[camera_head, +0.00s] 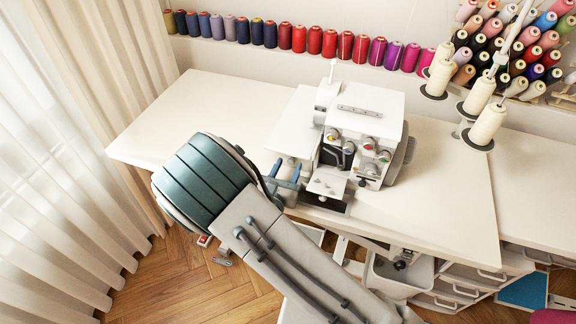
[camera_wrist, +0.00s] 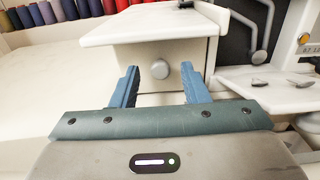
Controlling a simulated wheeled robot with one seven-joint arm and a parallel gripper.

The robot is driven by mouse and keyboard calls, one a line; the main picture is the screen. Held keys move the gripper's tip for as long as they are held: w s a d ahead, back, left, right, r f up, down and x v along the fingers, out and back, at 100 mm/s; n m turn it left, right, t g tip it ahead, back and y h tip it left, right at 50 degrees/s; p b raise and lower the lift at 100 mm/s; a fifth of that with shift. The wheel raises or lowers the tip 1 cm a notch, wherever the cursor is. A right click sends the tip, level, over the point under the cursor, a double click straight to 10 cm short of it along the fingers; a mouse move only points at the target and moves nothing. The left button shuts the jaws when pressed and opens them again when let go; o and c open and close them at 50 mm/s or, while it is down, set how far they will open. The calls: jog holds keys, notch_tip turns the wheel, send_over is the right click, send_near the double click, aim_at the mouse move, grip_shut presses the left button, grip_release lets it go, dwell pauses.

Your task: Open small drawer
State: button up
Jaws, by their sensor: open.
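A small white drawer (camera_wrist: 139,52) with a round grey knob (camera_wrist: 160,69) sits under a flat white ledge in the wrist view. It belongs to the white sewing machine (camera_head: 372,100) on the table, and its front is hidden in the head view. My gripper (camera_wrist: 161,78) is open, with its two blue fingers pointing at the drawer front, one on each side of the knob. The knob shows between the fingers, with nothing gripped. In the head view my gripper (camera_head: 284,173) is at the machine's front left side.
The white table (camera_head: 190,110) is clear to the left of the machine. Thread cones (camera_head: 487,125) stand on a holder to its right. A row of spools (camera_head: 300,38) lines the back. The machine's metal plate (camera_wrist: 275,90) is right of the fingers.

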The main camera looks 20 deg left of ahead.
jog(key=shift+w, duration=0.3)
